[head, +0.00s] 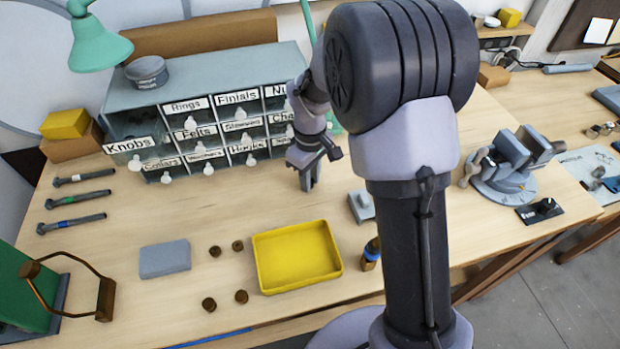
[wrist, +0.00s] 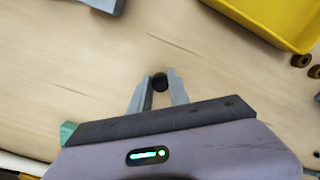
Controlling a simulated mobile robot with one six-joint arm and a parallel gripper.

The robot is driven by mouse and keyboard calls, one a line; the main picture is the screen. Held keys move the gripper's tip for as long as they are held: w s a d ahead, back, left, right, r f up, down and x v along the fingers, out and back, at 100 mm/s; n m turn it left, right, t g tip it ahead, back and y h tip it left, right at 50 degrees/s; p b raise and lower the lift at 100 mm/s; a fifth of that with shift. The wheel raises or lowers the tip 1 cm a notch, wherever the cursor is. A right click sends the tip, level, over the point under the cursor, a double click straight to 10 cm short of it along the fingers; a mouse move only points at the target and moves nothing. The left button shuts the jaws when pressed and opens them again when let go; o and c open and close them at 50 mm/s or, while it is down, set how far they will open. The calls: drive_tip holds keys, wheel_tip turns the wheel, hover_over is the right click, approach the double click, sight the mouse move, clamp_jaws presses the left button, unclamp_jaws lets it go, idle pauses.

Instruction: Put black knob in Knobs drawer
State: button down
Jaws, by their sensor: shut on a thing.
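The black knob (wrist: 160,82) is between the fingertips of my gripper (wrist: 160,90) in the wrist view, with bare wood behind it. In the head view my gripper (head: 308,180) points down in front of the right end of the drawer cabinet (head: 205,68); I cannot make out the knob there. The Knobs drawer (head: 130,145) is at the cabinet's left end, top row. Its front stands out from the other drawer fronts, so it looks pulled open. My gripper is well to the right of it. The inside of the drawer is hard to see.
A yellow tray (head: 297,257), several brown round parts (head: 237,245) and a grey block (head: 164,259) lie at the front. Several screwdrivers (head: 78,200) lie at left. A green lamp (head: 98,40) overhangs the cabinet's left end. A vise (head: 505,165) stands at right.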

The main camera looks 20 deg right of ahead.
drive_tip(key=c, duration=1.2)
unclamp_jaws()
drive_tip(key=shift+f, duration=0.15)
drive_tip(key=shift+c, duration=0.2)
